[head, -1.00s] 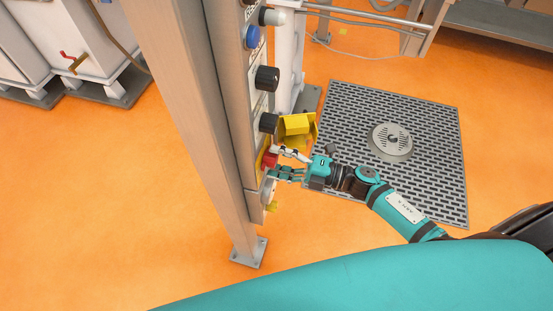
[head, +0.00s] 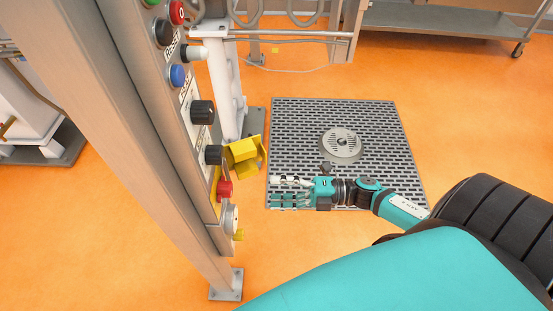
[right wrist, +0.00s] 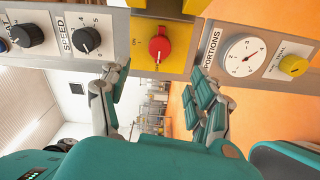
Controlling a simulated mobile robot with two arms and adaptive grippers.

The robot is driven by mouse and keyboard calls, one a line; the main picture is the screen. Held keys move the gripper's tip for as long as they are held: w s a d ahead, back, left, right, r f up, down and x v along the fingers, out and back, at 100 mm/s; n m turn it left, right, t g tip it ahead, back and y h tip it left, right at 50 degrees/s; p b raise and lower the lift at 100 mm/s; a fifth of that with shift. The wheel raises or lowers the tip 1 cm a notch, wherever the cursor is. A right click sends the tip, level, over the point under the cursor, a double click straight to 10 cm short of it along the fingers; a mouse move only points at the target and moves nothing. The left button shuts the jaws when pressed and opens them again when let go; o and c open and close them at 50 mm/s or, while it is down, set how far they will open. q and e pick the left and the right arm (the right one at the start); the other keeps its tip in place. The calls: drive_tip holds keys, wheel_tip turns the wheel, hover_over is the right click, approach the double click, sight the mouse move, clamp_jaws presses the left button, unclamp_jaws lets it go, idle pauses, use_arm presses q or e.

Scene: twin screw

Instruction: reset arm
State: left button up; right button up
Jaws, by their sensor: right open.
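My right gripper (head: 288,192) is open and empty in the head view, above the floor grate and to the right of the control panel. In the right wrist view its fingers (right wrist: 160,100) are spread apart, with the red knob (right wrist: 159,48) on its yellow plate between and beyond them. The red knob (head: 224,188) also shows low on the panel in the head view, apart from the gripper. My left gripper does not show.
The steel panel post (head: 150,130) stands at the left, carrying black knobs (head: 202,112), a blue button (head: 177,76) and a dial (right wrist: 245,57). A dark floor grate (head: 385,130) with a round drain lies beneath the right arm.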

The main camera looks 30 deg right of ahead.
drive_tip(key=w+d+f+m+t+h+p, duration=0.1)
drive_tip(key=d+f+m+t+h, duration=0.15)
drive_tip(key=f+m+h, duration=0.35)
drive_tip(key=w+d+f+m+t+h+p, duration=0.1)
drive_tip(key=d+f+m+h, duration=0.1)
drive_tip(key=d+f+m, duration=0.4)
drive_tip(key=s+f+m+g+h, duration=0.25)
drive_tip(key=s+f, duration=0.25)
drive_tip(key=f, duration=0.4)
drive_tip(key=s+f+m+g+h, duration=0.1)
drive_tip(key=s+f+m+h, duration=0.3)
drive_tip(key=f, duration=0.5)
drive_tip(key=s+a+f+m+g, duration=0.2)
drive_tip(key=s+f+g, duration=0.1)
drive_tip(key=s, duration=0.5)
drive_tip(key=s+a+f+m+g+p, duration=0.1)
drive_tip(key=s+a+f+m+g, duration=0.1)
drive_tip(key=s, duration=0.6)
drive_tip(key=s+a+f+m+g+p, duration=0.1)
drive_tip(key=s+a+f+m+g, duration=0.1)
drive_tip(key=s+a+f+g, duration=0.2)
drive_tip(key=s+f, duration=0.2)
drive_tip(key=s, duration=0.2)
drive_tip(key=shift+f, duration=0.15)
drive_tip(key=shift+h, duration=0.25)
drive_tip(key=shift+c, duration=0.5)
